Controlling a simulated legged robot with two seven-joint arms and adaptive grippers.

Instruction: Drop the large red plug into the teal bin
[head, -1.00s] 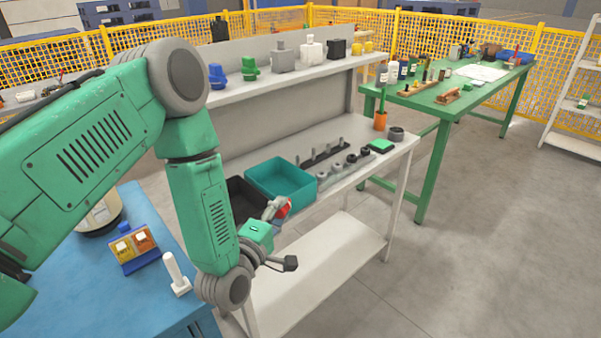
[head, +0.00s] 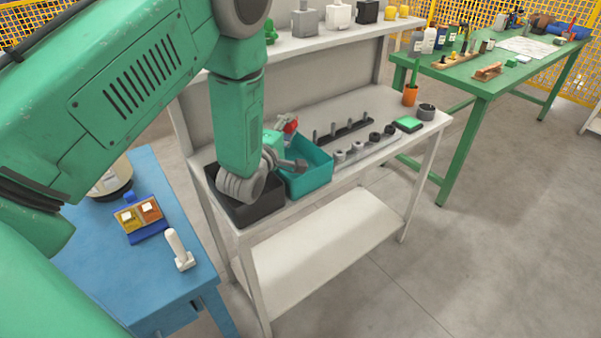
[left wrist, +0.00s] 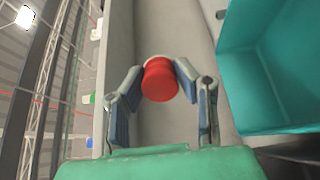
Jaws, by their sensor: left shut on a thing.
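The large red plug (head: 290,125) is held in my left gripper (head: 283,131), partly hidden by the arm in the head view. The left wrist view shows the red plug (left wrist: 160,79) clasped between the two fingers of the left gripper (left wrist: 160,70). The teal bin (head: 311,178) stands on the white bench, its left part covered by my wrist. In the head view the plug shows at the bin's far edge. In the left wrist view the teal bin (left wrist: 268,62) lies to the right of the plug, not beneath it. My right gripper is not in view.
A black bin (head: 262,208) sits left of the teal one, under my wrist. A dark peg rack (head: 345,131) and several small round parts (head: 365,144) lie to the right. The upper shelf (head: 310,45) with blocks runs behind.

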